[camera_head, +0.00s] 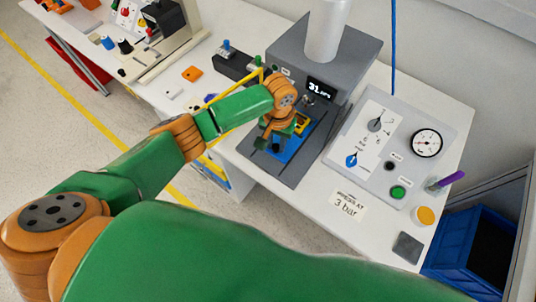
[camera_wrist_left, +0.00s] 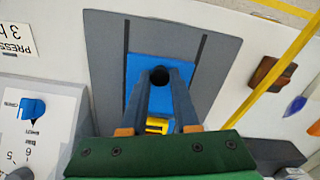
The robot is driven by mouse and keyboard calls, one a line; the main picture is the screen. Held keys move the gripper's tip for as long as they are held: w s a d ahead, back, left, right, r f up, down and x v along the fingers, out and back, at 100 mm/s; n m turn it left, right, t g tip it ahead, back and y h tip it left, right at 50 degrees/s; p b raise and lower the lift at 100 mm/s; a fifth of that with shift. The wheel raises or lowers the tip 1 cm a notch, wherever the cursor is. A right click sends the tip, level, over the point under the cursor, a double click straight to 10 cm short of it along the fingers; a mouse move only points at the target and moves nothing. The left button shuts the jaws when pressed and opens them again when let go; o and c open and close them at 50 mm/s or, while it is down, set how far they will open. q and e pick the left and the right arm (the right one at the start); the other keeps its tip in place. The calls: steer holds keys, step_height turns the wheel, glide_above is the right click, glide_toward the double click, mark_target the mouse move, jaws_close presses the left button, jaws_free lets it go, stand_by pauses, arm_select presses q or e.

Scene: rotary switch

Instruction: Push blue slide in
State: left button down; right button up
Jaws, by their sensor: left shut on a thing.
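The blue slide (camera_head: 291,148) lies on the grey base plate of the grey press under its display. In the left wrist view, the blue slide (camera_wrist_left: 135,72) carries a round black knob (camera_wrist_left: 160,75). My left gripper (camera_head: 272,146) reaches down over the slide, and its wrist hides part of it. In the wrist view the fingertips of my left gripper (camera_wrist_left: 160,80) are shut on the black knob, one on each side. A yellow piece (camera_wrist_left: 157,125) shows between the fingers, closer to the camera. My right gripper is not in view.
A sloped control panel (camera_head: 388,150) with a gauge, knobs and buttons stands right of the press. A white label (camera_head: 347,205) lies in front of it. A yellow bar (camera_head: 228,92) passes behind my left arm. A blue bin (camera_head: 470,240) stands at the right.

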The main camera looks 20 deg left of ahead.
arm_select(q)
steer(key=shift+w+d, duration=0.2)
steer(key=shift+w, duration=0.45)
steer(key=shift+s+a, duration=0.1)
steer(key=shift+s, duration=0.15)
steer(key=c, duration=0.7)
jaws_free()
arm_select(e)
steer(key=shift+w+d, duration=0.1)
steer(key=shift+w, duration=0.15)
arm_select(q)
steer(key=shift+o, duration=0.2)
